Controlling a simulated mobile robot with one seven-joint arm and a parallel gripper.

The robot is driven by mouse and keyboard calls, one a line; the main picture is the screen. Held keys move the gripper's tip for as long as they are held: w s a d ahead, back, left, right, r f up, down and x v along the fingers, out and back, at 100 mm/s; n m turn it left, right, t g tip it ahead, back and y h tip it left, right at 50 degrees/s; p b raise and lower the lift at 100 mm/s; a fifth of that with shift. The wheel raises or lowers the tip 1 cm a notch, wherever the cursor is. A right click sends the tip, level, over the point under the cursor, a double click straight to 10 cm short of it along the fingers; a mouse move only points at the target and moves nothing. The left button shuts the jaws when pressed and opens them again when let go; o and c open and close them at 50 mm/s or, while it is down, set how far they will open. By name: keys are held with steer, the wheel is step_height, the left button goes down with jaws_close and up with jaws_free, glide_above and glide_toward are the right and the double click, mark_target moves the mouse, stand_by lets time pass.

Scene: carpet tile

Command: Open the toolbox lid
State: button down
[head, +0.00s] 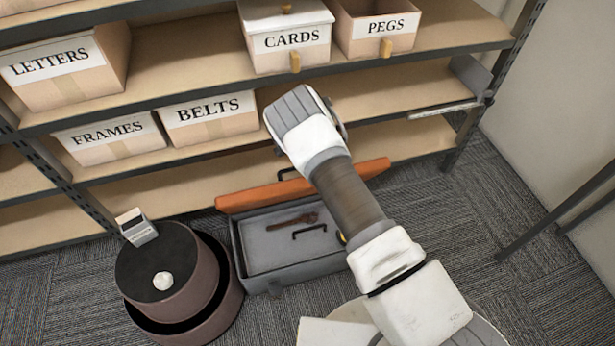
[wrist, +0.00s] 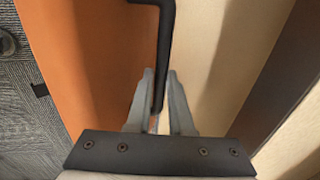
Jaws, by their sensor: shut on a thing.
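The grey toolbox (head: 300,272) stands on the carpet in front of the shelves, with its inside in view. Its orange lid (head: 255,197) is raised along the back side of the box; it also fills the left of the wrist view (wrist: 70,60). The lid's black handle (wrist: 166,35) runs between the fingers of my gripper (wrist: 157,75), which is shut on it. In the head view my arm hides the fingers and part of the lid and box. A brown wrench-like tool (head: 292,222) and a black handle (head: 309,230) show inside the box.
Shelves with labelled bins, such as BELTS (head: 210,118) and CARDS (head: 290,40), stand close behind the lid.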

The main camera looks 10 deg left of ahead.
steer(key=shift+w+a, duration=0.4)
steer(key=shift+w, duration=0.45)
steer(key=c, duration=0.8)
jaws_free()
steer(key=s+r+p, duration=0.1)
steer(key=r+p, duration=0.2)
steer(key=r, duration=0.5)
steer(key=s+d+r+p, duration=0.1)
steer(key=s+r+p, duration=0.1)
steer(key=r, duration=0.7)
steer(key=shift+s+d+p, duration=0.15)
steer(key=shift+d+p, duration=0.05)
steer(key=shift+p, duration=0.2)
